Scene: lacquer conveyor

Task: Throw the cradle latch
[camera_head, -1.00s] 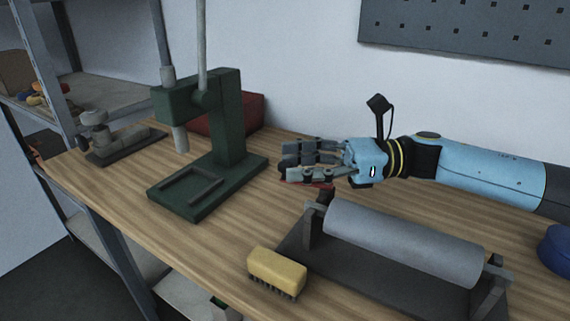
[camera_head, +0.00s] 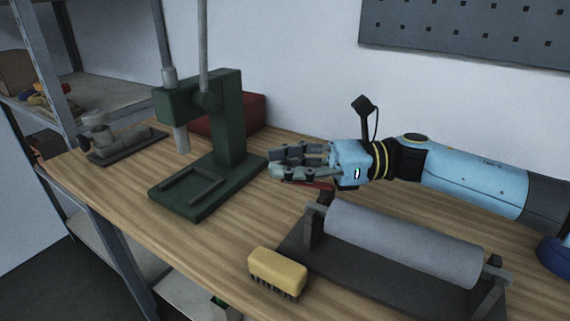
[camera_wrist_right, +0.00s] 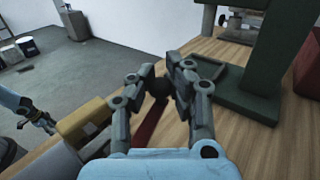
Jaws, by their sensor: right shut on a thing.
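The cradle (camera_head: 345,262) is a dark base with end posts, holding a grey roller (camera_head: 405,243). The latch is a red lever (camera_head: 318,185), mostly hidden behind my right gripper (camera_head: 272,164) in the head view. In the right wrist view the red lever (camera_wrist_right: 148,122) ends in a dark round knob (camera_wrist_right: 158,86). My right gripper (camera_wrist_right: 157,75) is shut on that knob, with one finger on each side. My left gripper (camera_wrist_right: 46,124) shows small at the left of the right wrist view; its jaws are too small to read.
A green press (camera_head: 228,130) stands left of my right gripper. A yellow brush (camera_head: 277,270) lies by the cradle's near left corner. A red box (camera_head: 250,108) is behind the press, and a blue round thing (camera_head: 556,252) is at the right edge. The bench's front left is clear.

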